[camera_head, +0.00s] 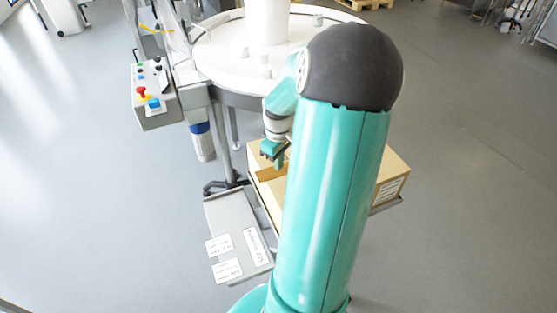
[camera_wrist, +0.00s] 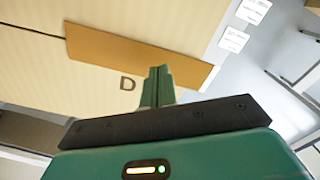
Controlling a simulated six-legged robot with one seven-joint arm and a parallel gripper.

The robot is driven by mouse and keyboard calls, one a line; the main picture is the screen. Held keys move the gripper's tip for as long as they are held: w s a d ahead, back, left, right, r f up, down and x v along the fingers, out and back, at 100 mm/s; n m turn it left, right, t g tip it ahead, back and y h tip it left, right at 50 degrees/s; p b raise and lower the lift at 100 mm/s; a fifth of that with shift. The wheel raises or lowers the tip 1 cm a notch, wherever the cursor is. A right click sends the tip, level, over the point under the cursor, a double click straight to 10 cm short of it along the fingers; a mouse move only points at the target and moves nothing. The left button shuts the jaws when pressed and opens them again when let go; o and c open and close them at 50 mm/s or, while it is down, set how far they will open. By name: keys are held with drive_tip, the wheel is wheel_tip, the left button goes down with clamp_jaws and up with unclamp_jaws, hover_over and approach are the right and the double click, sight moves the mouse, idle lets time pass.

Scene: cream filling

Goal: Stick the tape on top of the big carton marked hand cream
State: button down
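The big cardboard carton (camera_head: 392,163) stands behind my arm, which hides its middle. A printed label shows on its right side, too small to read. In the wrist view the carton top (camera_wrist: 40,75) fills the upper left, with a dark seam and a letter D. The brown tape strip (camera_wrist: 105,48) lies over the line of the seam, its right end near the carton edge. It also shows in the head view (camera_head: 268,174). My gripper (camera_wrist: 160,70) points at the tape, its fingers close together and overlapping it in view. Whether they touch or pinch it, I cannot tell.
A grey platform (camera_head: 225,215) with white label cards lies left of the carton. A round white machine table (camera_head: 225,65) stands behind it. A control box (camera_head: 153,95) with a red button is at the left. Open grey floor lies to both sides.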

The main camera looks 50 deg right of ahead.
drive_tip(key=shift+f, duration=0.65)
idle(0.4)
drive_tip(key=shift+r, duration=3.05)
drive_tip(key=shift+s+d+n, duration=0.2)
drive_tip(key=shift+d+n, duration=0.15)
drive_tip(key=shift+n, duration=0.25)
drive_tip(key=s+d+r+n, duration=0.2)
drive_tip(key=s+d+n, duration=0.3)
drive_tip(key=n, duration=0.6)
drive_tip(key=shift+w+d+f, duration=0.2)
drive_tip(key=shift+f, duration=0.85)
drive_tip(key=shift+w+d+f, duration=0.2)
drive_tip(key=shift+w+f, duration=0.05)
drive_tip(key=shift+f, duration=0.8)
drive_tip(key=shift+w+d+f, duration=0.2)
drive_tip(key=shift+f, duration=0.85)
